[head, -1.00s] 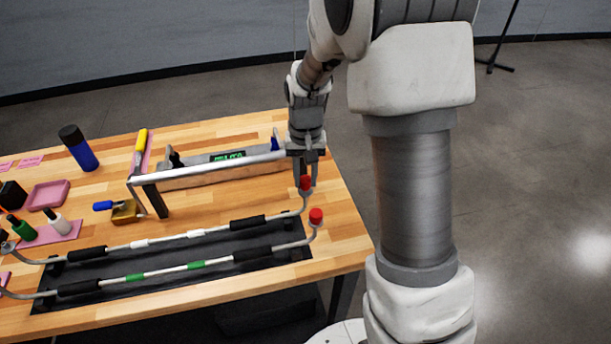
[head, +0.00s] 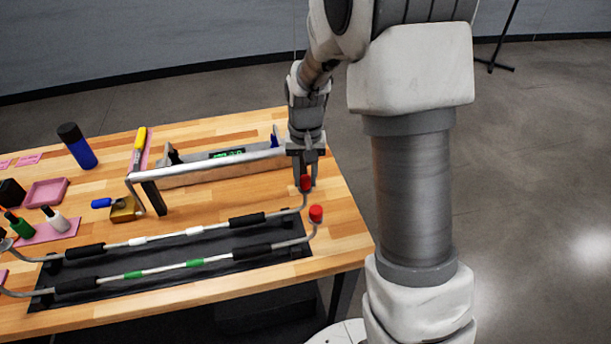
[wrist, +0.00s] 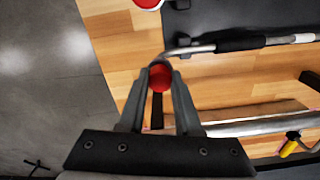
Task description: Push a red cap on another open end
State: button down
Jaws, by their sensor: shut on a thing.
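My gripper (head: 306,175) is shut on a red cap (head: 306,183) at the right end of the far bent tube (head: 207,233), the one with white marks. In the wrist view the fingers (wrist: 160,85) stand on both sides of this cap (wrist: 160,77), and the tube's bent end meets it. How far the cap sits on the end is hidden. A second red cap (head: 316,214) sits on the right end of the near tube (head: 165,271), the one with green marks. It shows at the top of the wrist view (wrist: 148,3).
Both tubes lie over a black tray (head: 290,253) on the wooden table (head: 345,230). A metal handle bar (head: 215,164) stands just behind. A blue bottle (head: 78,147), a pink tray (head: 47,192) and small bottles (head: 55,219) are at left. The table's right corner is clear.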

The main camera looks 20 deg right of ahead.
aim_at(305, 179)
jog(key=shift+s+f, duration=0.15)
jog(key=shift+f, duration=0.35)
jog(key=c, duration=0.9)
grip_release()
jog(key=shift+f, duration=0.1)
jog(key=o, duration=0.5)
jog(key=shift+r, duration=0.2)
jog(key=shift+o, duration=0.2)
jog(key=shift+r+p, duration=2.35)
jog(key=shift+r, duration=1.25)
